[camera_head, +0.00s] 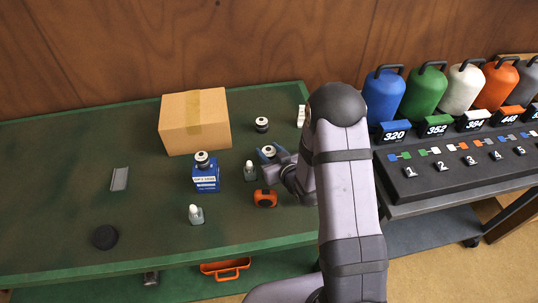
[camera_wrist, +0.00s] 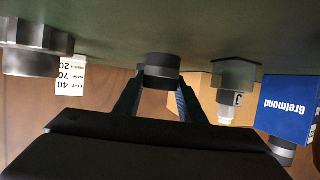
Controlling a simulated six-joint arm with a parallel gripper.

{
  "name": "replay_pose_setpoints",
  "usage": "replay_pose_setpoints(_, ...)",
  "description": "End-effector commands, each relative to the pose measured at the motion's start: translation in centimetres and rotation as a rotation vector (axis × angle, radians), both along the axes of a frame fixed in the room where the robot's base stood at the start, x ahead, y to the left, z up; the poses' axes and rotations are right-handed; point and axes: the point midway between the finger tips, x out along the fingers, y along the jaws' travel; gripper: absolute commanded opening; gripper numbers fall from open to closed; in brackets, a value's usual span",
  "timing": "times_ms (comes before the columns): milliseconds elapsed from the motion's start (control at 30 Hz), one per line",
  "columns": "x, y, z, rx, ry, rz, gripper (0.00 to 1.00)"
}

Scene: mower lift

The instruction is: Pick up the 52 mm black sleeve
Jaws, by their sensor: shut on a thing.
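My gripper (camera_head: 268,152) is low over the green table, right of the blue box, with its jaws shut on a short dark sleeve (camera_wrist: 160,66). In the wrist view, which looks upside down, the fingers (camera_wrist: 160,92) lie on both sides of it. The sleeve has a black band and a greyer band. From above its pale ring-shaped top (camera_head: 269,150) shows between the jaws. I cannot tell whether it touches the table or read its size. A similar dark sleeve (camera_head: 261,125) stands behind, and another (camera_head: 202,159) sits on the blue box.
Near my gripper are a blue box (camera_head: 206,181), small bottles (camera_head: 250,171) (camera_head: 195,214), an orange block-like item (camera_head: 265,198) and a cardboard box (camera_head: 195,125). A metallic cylinder (camera_wrist: 32,47) and label card (camera_wrist: 84,75) are close by. The table's left side is mostly clear.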

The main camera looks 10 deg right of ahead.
Motion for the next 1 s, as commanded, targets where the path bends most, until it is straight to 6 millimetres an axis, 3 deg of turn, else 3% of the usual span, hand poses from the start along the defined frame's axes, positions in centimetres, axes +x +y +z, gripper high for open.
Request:
replay_pose_setpoints(467, 0.2, 0.0, 1.1, 0.001, -0.006, 0.000, 0.00)
replay_pose_setpoints(1000, 0.2, 0.0, 7.1, 0.000, -0.010, 0.001, 0.00)
